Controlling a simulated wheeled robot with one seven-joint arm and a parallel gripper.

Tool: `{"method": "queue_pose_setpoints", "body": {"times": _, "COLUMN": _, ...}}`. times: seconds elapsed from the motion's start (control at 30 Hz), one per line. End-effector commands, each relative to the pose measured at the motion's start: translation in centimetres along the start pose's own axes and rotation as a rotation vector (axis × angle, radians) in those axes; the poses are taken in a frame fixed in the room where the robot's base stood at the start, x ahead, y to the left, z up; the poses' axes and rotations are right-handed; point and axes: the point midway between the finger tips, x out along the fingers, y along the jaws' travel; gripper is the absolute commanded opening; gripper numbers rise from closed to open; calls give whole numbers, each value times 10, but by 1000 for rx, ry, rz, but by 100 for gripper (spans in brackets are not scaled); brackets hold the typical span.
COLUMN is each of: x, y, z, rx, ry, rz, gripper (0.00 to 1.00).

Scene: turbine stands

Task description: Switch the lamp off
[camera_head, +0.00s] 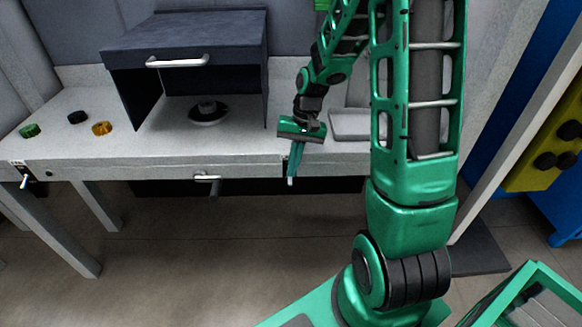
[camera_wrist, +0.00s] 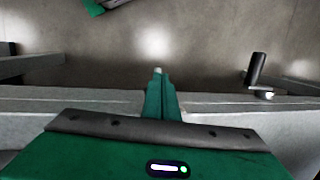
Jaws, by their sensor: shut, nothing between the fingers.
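My gripper (camera_head: 291,181) is shut and empty, pointing down at the front edge of the workbench. Its closed fingers also show in the wrist view (camera_wrist: 158,73), in front of the edge. A small dark plate (camera_head: 285,166) shows on the front edge beside the fingers; I cannot tell what it is or whether they touch. A black plate with a pale lever (camera_head: 24,179) is on the front edge at the far left.
The workbench (camera_head: 230,155) carries a dark open-fronted box (camera_head: 185,45) with a round black part (camera_head: 208,112) under it. Green (camera_head: 30,130), black (camera_head: 77,117) and orange (camera_head: 102,128) knobs are at left.

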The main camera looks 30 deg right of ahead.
Motion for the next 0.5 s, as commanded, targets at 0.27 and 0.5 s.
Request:
{"method": "queue_pose_setpoints", "body": {"times": 0.27, "x": -29, "y": -3, "z": 14, "rx": -2, "ry": 3, "rz": 1, "gripper": 0}}
{"method": "queue_pose_setpoints", "body": {"times": 0.5, "x": -67, "y": -2, "z": 38, "rx": -2, "ry": 3, "rz": 0, "gripper": 0}}
